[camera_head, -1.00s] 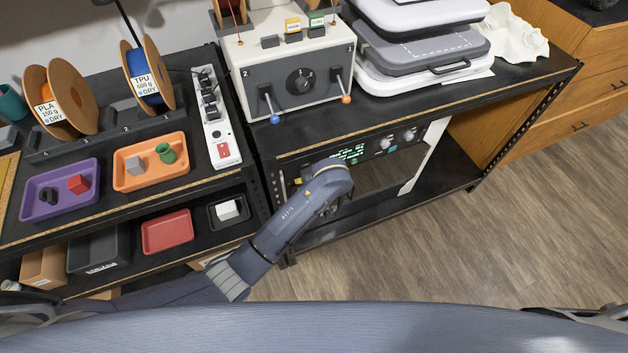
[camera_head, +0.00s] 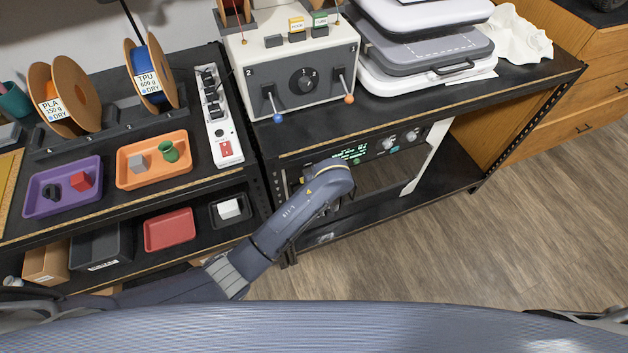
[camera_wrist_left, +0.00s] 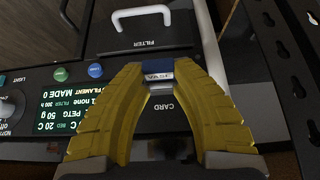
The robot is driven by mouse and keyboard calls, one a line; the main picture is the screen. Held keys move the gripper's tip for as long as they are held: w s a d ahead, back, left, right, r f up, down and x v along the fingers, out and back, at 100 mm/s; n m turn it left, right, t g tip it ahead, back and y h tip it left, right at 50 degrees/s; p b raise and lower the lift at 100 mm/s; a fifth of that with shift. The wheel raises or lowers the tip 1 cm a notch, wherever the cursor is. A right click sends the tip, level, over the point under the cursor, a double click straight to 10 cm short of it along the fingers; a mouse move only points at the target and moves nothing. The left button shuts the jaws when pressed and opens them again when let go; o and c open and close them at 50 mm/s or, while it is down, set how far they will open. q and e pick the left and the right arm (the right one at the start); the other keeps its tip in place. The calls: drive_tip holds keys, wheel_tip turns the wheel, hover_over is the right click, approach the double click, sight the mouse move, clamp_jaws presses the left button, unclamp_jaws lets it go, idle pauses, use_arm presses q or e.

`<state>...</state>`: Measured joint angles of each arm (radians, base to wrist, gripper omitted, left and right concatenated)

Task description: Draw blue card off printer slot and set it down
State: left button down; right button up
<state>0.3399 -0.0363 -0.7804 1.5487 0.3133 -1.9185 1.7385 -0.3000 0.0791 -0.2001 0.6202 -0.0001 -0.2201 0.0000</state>
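The blue card (camera_wrist_left: 158,66), marked VASE, is between the tips of my left gripper's yellow fingers (camera_wrist_left: 160,72) in the left wrist view. The fingers close in on its two sides and look in contact with it. The word CARD shows on the dark printer panel between the fingers. I cannot tell how much of the card sits in its slot. In the head view the printer (camera_head: 385,143) is under the bench top, and my left wrist hides the card and the fingertips. My right gripper is not in view.
A white FILTER handle (camera_wrist_left: 142,14) and two round buttons are near the fingers, and a perforated metal post (camera_wrist_left: 290,70) stands to the right. An orange tray (camera_head: 150,175) is on the left bench.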

use_arm(q)
drive_tip(key=shift+s+d, duration=0.1)
drive_tip(key=shift+s, duration=0.05)
drive_tip(key=shift+s+d, duration=0.1)
drive_tip(key=shift+s, duration=0.15)
drive_tip(key=shift+s+d, duration=0.2)
drive_tip(key=shift+s, duration=0.4)
drive_tip(key=shift+s+d, duration=0.15)
drive_tip(key=shift+s, duration=0.15)
drive_tip(key=shift+s+d, duration=0.15)
drive_tip(key=shift+s, duration=0.3)
idle(0.6)
